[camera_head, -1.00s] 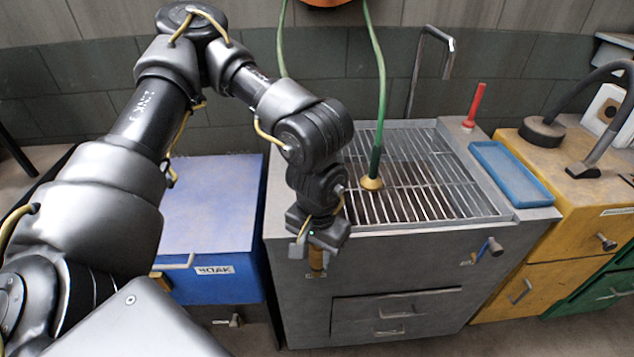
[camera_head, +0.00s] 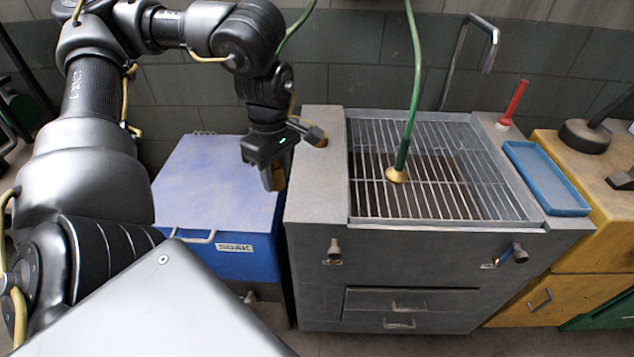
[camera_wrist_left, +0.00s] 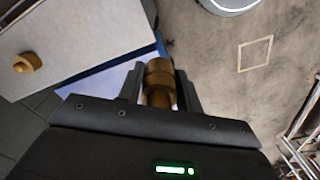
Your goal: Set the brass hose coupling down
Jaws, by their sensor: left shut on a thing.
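My left gripper (camera_head: 272,178) is shut on the brass hose coupling (camera_head: 267,181). It holds it pointing down, between the blue SOAK box (camera_head: 195,215) and the grey sink cabinet (camera_head: 316,165). In the left wrist view the coupling (camera_wrist_left: 159,82) is between the two dark fingers of my left gripper (camera_wrist_left: 160,88); its lower part is hidden by the gripper body. I see nothing touching the coupling except the fingers. My right gripper is not in view.
A metal grate (camera_head: 430,185) covers the sink, with a green hose (camera_head: 413,90) ending in a brass nozzle (camera_head: 397,175). A blue tray (camera_head: 545,178) and a red handle (camera_head: 515,100) are at right. Taps (camera_head: 334,250) (camera_head: 515,254) stick out of the cabinet front. The box's lid is clear.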

